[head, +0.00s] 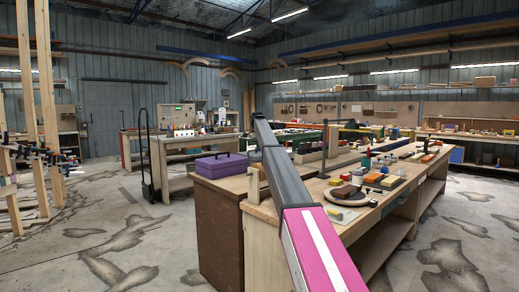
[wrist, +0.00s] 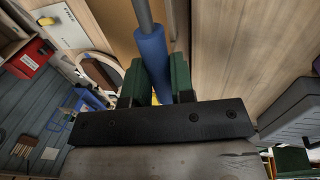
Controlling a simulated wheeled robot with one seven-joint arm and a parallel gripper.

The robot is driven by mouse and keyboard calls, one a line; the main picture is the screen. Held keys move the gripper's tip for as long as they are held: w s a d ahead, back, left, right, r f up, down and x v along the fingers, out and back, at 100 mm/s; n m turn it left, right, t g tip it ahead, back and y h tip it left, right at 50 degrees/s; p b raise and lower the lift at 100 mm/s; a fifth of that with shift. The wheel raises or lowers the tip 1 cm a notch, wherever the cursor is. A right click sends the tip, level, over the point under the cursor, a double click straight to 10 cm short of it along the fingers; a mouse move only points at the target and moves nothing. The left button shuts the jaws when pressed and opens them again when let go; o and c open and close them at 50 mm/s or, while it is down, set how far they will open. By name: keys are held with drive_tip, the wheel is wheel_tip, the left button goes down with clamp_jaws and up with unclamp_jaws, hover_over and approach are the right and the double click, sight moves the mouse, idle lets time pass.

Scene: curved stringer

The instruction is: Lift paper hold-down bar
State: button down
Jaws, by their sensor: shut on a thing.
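In the wrist view, my gripper (wrist: 157,75) has two dark green fingers, one on each side of a blue cylindrical grip (wrist: 152,48). It is shut on this grip. A thin grey rod (wrist: 143,12) runs on from the grip to the top edge of the picture. I take the rod and grip to be the paper hold-down bar, but its full length and ends are out of view. The lower end of the grip is hidden between the fingers and the black palm. In the head view, my arm hides the gripper and I cannot make out the bar.
The wooden workbench (head: 259,208) in the head view carries a round board (head: 335,198) and many small coloured items. A purple box (head: 218,165) sits on a brown cabinet beside it. A red box (wrist: 28,60) shows in the wrist view.

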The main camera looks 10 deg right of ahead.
drive_tip(key=shift+w+a, duration=0.3)
drive_tip(key=shift+w, duration=0.15)
drive_tip(key=c, duration=1)
unclamp_jaws()
drive_tip(key=shift+w+a+f, duration=0.1)
drive_tip(key=shift+w+f, duration=0.05)
drive_tip(key=shift+o, duration=0.2)
drive_tip(key=shift+s, duration=0.2)
drive_tip(key=shift+d, duration=0.2)
